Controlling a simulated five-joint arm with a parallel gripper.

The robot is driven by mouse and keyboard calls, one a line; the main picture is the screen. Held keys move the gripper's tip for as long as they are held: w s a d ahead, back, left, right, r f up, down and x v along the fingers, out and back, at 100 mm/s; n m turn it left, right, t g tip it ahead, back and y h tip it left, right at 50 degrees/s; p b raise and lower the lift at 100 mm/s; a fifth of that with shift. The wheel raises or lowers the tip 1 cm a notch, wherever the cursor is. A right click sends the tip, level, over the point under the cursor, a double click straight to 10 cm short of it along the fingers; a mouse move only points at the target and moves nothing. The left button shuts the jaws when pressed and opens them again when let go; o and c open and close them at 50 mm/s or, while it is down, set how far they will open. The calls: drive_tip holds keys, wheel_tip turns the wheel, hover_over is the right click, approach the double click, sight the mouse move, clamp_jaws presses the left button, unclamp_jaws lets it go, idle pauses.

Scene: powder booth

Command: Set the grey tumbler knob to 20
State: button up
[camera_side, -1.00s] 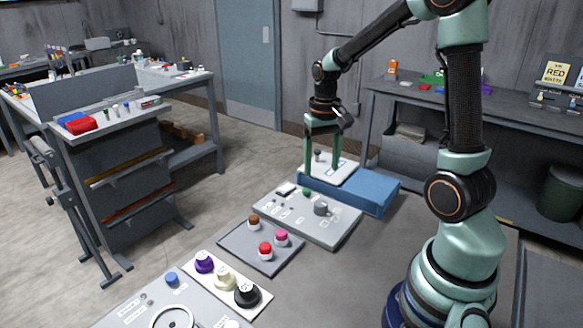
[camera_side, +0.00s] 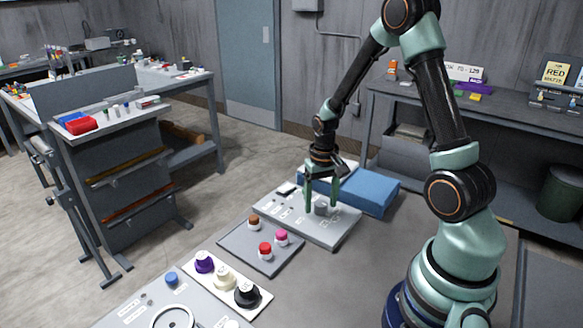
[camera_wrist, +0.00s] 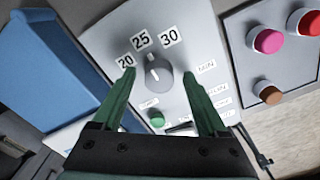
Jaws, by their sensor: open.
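The grey tumbler knob (camera_wrist: 159,78) sits on a light grey panel (camera_wrist: 108,40) with the labels 20, 25 and 30 around its far side. Its white pointer mark points toward 25 in the wrist view. In the side view, the knob (camera_side: 320,208) is partly hidden by my gripper. My gripper (camera_wrist: 159,72) is open, with one green fingertip on each side of the knob and a visible gap on both sides. In the side view, my gripper (camera_side: 321,206) points down at the knob; I cannot tell the exact fingertip height.
A green button (camera_wrist: 156,118) lies between my fingers, nearer the wrist. A blue block (camera_side: 365,192) stands behind the panel. A neighbouring grey panel (camera_side: 245,252) carries red (camera_side: 265,248), pink (camera_side: 281,235) and brown (camera_side: 253,219) buttons.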

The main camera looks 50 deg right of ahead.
clamp_jaws()
drive_tip(key=shift+n, duration=0.3)
drive_tip(key=n, duration=0.4)
drive_tip(key=shift+a, duration=0.1)
drive_tip(key=n, duration=0.4)
drive_tip(key=shift+n, duration=0.4)
idle(0.3)
unclamp_jaws()
